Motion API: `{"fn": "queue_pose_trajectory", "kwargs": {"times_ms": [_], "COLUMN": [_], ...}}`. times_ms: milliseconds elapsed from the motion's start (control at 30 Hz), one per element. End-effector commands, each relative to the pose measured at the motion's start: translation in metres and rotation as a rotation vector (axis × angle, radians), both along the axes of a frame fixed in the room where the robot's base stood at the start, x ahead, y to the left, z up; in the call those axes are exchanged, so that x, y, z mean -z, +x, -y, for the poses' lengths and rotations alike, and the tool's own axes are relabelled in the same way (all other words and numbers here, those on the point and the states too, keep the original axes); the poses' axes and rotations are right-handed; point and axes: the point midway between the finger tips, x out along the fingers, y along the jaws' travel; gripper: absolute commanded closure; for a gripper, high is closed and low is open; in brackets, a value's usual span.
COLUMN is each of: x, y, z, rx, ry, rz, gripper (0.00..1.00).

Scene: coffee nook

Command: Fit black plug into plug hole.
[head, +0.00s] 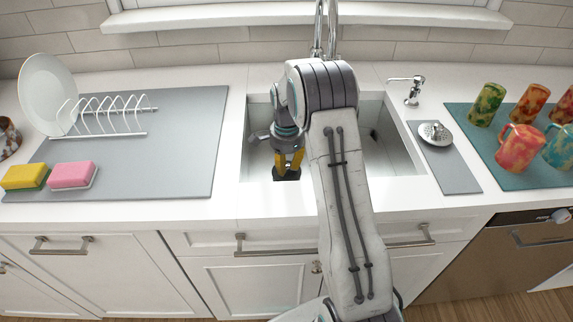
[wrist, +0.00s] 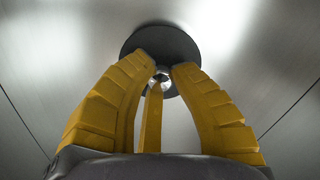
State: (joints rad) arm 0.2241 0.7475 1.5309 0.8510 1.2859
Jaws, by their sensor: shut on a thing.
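The black plug (wrist: 143,39) is a dark round disc with a small metal knob at its middle. My gripper (wrist: 160,78) has its yellow fingers shut on this knob in the wrist view. In the head view, the gripper (head: 289,164) points down inside the left part of the sink (head: 398,158), with the dark plug (head: 287,176) under its fingertips. In the wrist view, creases in the metal sink floor (wrist: 275,60) run toward the plug. The plug hole is not visible, and I cannot tell whether the plug touches the floor.
The tap (head: 332,30) stands behind the sink. A metal strainer (head: 435,134) lies on a grey mat to the right, near several mugs (head: 521,148). At left are a dish rack (head: 110,118) and sponges (head: 73,175). Sink walls surround my gripper.

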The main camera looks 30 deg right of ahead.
Motion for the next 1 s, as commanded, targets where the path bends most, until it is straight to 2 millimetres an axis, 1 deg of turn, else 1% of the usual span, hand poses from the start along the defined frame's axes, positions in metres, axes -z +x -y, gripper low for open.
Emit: {"fn": "queue_pose_trajectory", "kwargs": {"times_ms": [367,1000], "x": [0.0,0.01], "y": [0.0,0.0], "z": [0.0,0.0], "rx": [0.0,0.0], "ry": [0.0,0.0], "rz": [0.0,0.0], "gripper": [1.0,1.0]}}
